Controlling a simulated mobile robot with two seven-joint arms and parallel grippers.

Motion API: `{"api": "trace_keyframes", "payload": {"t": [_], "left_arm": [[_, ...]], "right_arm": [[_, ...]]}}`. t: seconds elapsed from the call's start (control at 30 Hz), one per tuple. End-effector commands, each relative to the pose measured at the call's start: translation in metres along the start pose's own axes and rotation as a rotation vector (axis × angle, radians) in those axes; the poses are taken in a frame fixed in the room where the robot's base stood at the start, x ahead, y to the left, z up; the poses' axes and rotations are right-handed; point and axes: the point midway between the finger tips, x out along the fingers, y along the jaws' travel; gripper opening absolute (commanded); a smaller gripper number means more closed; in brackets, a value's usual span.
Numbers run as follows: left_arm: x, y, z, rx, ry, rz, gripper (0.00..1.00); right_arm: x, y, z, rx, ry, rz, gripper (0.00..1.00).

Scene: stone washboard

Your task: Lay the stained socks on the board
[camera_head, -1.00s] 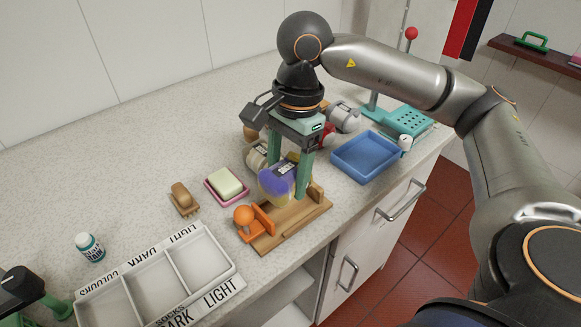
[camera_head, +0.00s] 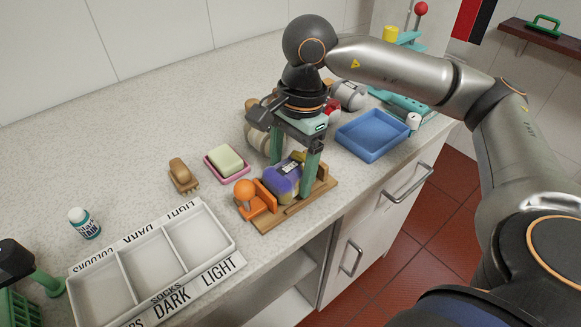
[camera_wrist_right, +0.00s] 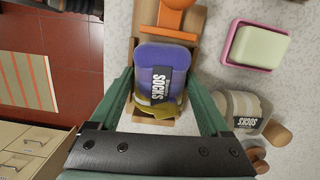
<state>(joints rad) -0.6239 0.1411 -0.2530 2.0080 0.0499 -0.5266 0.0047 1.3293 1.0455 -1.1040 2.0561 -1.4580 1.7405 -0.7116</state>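The purple socks bundle (camera_head: 283,181), with a dark "SOCKS" label, lies on the wooden board (camera_head: 322,194), behind an orange knob clamp (camera_head: 252,198). In the right wrist view the socks (camera_wrist_right: 159,62) show a yellowish part at their near end. My right gripper (camera_head: 293,170) is over the board, its green fingers spread on either side of the socks; it looks open. A second, cream striped socks bundle (camera_wrist_right: 244,110) lies on the counter beside the board. My left gripper (camera_head: 45,282) shows only partly at the left edge.
A sorting tray (camera_head: 150,262) marked DARK and LIGHT is empty. Soap in a pink dish (camera_head: 226,163), a wooden brush (camera_head: 183,175), a white bottle (camera_head: 84,222) and a blue tray (camera_head: 372,134) stand around. The counter's front edge is close to the board.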

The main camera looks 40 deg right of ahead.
Motion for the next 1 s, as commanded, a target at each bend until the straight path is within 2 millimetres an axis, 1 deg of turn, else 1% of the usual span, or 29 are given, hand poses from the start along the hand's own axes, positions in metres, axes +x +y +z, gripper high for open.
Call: {"api": "trace_keyframes", "payload": {"t": [0.03, 0.13, 0.17, 0.37, 0.47, 0.57, 0.67, 0.8, 1.0], "left_arm": [[0.0, 0.0, 0.0, 0.001, 0.0, 0.0, 0.5], [0.0, 0.0, 0.001, 0.001, -0.001, -0.001, 0.5], [0.0, 0.0, 0.001, 0.001, -0.001, -0.001, 0.5], [0.001, -0.001, 0.002, 0.001, -0.003, -0.001, 0.5], [0.0, -0.001, 0.003, 0.0, -0.004, -0.002, 0.5], [-0.001, -0.001, 0.003, 0.0, -0.007, -0.002, 0.5], [-0.003, -0.001, 0.004, -0.002, -0.01, -0.003, 0.5], [-0.006, -0.002, 0.006, -0.003, -0.016, -0.006, 0.5], [-0.008, -0.003, 0.007, -0.004, -0.02, -0.011, 0.5]], "right_arm": [[0.0, 0.0, 0.0, 0.0, 0.0, 0.0, 0.87], [0.0, 0.0, 0.0, 0.0, 0.0, 0.0, 0.98], [0.0, 0.0, 0.0, 0.0, 0.0, 0.0, 1.0], [0.0, 0.0, 0.0, 0.001, 0.0, 0.0, 1.0], [-0.004, -0.001, 0.0, 0.001, 0.0, -0.001, 1.0], [-0.017, -0.001, 0.0, 0.001, 0.0, -0.003, 1.0], [-0.037, -0.001, 0.001, 0.0, -0.001, -0.005, 1.0], [-0.069, -0.001, 0.001, -0.001, -0.001, -0.005, 1.0], [-0.107, 0.0, 0.001, -0.001, -0.001, -0.003, 1.0]]}}
